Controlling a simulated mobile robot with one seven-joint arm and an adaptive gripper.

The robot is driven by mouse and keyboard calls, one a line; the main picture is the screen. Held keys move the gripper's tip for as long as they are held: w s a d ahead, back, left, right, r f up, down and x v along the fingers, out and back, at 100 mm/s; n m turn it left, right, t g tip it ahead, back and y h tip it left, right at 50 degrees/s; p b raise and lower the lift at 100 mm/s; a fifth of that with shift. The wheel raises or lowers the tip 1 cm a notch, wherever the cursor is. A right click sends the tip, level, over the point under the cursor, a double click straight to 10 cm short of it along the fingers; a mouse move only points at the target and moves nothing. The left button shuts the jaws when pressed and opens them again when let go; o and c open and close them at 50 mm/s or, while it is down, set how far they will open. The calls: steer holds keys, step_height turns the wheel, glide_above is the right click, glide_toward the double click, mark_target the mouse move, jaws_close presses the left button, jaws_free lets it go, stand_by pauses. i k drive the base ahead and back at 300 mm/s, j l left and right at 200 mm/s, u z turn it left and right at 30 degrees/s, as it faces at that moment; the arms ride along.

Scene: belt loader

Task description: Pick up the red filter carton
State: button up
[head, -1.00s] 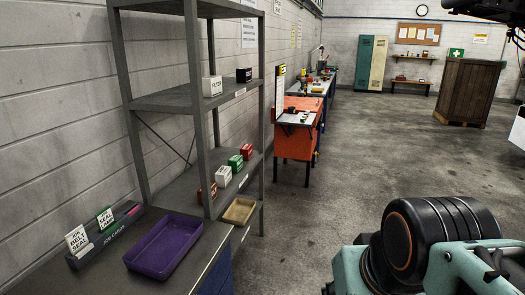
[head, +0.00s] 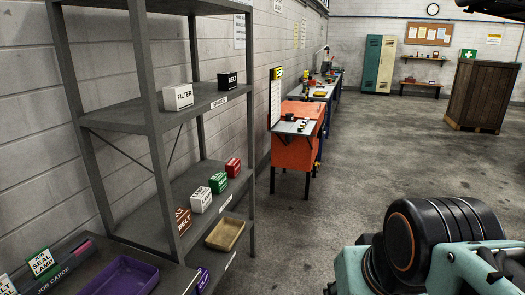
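The red carton (head: 233,167) stands at the far right end of a row of small cartons on the shelf unit's lower-middle shelf. Its label is too small to read. A green carton (head: 218,182) stands beside it, then a white carton (head: 201,200) and a brown carton marked BELT (head: 183,220). A white carton marked FILTER (head: 178,97) and a black carton marked BELT (head: 228,80) are on the shelf above. My arm shows at the lower right, well apart from the shelf. My gripper's fingers are not in view.
The metal shelf unit (head: 160,178) has upright posts in front of the shelves. A tan tray (head: 225,234) sits low on it. A purple tray (head: 122,277) and a job-card holder (head: 60,281) are on the near bench. Open concrete floor (head: 350,170) lies to the right.

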mark_target(232, 167)
steer(key=i+l, duration=0.15)
steer(key=i, duration=0.4)
steer(key=i+l, duration=0.2)
steer(key=i, duration=0.3)
steer(key=i+l, duration=0.15)
steer(key=i, duration=0.4)
steer(key=i+l+u, duration=0.1)
steer(key=i, duration=0.4)
